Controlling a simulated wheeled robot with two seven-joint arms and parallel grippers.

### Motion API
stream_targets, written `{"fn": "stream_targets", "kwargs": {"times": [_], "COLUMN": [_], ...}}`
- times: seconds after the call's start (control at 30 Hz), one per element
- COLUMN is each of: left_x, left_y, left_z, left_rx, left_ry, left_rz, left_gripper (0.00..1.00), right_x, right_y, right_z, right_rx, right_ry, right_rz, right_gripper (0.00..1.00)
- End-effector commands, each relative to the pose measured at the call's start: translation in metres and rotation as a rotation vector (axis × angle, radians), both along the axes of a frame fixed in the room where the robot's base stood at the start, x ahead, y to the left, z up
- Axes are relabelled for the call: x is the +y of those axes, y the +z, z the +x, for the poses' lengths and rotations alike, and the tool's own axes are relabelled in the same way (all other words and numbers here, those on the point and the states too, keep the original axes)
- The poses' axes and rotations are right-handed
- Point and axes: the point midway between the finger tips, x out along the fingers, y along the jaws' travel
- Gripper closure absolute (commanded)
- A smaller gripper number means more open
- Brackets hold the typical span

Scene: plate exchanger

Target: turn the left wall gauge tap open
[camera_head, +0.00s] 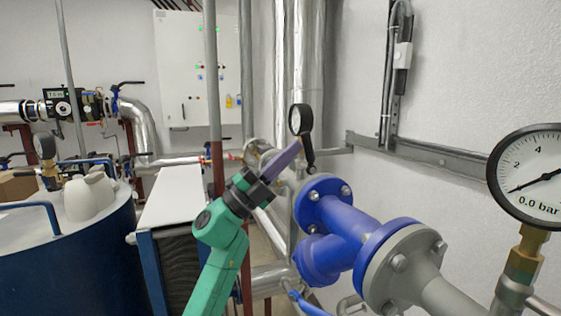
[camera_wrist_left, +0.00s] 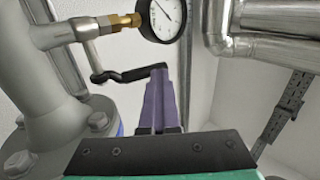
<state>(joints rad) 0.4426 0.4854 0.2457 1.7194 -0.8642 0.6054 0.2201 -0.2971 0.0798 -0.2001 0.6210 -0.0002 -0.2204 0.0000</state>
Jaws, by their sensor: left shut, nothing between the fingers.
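The left wall gauge (camera_head: 301,119) is a round white dial with a black rim, behind the blue flanged pipe. Its black tap lever (camera_head: 309,152) hangs down below it in the head view. In the left wrist view the gauge (camera_wrist_left: 166,17) sits on a brass fitting, and the cranked black lever (camera_wrist_left: 130,74) runs sideways below it. My left gripper (camera_head: 296,147) has its purple fingers shut and empty. Their tips (camera_wrist_left: 159,82) are at the free end of the lever; I cannot tell whether they touch it. My right gripper is not in view.
A second gauge (camera_head: 535,178) reading 0.0 bar stands at the right on a brass stem. The blue flanged pipe (camera_head: 345,225) is just right of my left gripper. A blue tank (camera_head: 70,260) stands at the left. The wall (camera_head: 450,70) is close behind the pipes.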

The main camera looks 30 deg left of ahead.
Motion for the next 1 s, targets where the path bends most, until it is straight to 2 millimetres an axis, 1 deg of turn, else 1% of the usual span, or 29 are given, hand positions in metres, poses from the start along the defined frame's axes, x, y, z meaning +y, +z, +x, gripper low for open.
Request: {"fn": "stream_targets", "kwargs": {"times": [0.17,0.47,1.0], "left_x": [-0.003,-0.007,-0.009], "left_y": [0.006,0.013,0.015], "left_z": [0.007,0.012,0.014], "left_rx": [0.002,0.001,0.001], "left_ry": [0.003,0.002,0.001], "left_rz": [-0.002,-0.002,-0.002], "left_gripper": [1.00,1.00,1.00], "right_x": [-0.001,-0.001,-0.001], "right_y": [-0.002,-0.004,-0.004], "right_z": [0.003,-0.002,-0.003], "right_rx": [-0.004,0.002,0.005], "right_ry": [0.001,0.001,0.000], "right_rz": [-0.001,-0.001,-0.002], "right_gripper": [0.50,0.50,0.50]}}
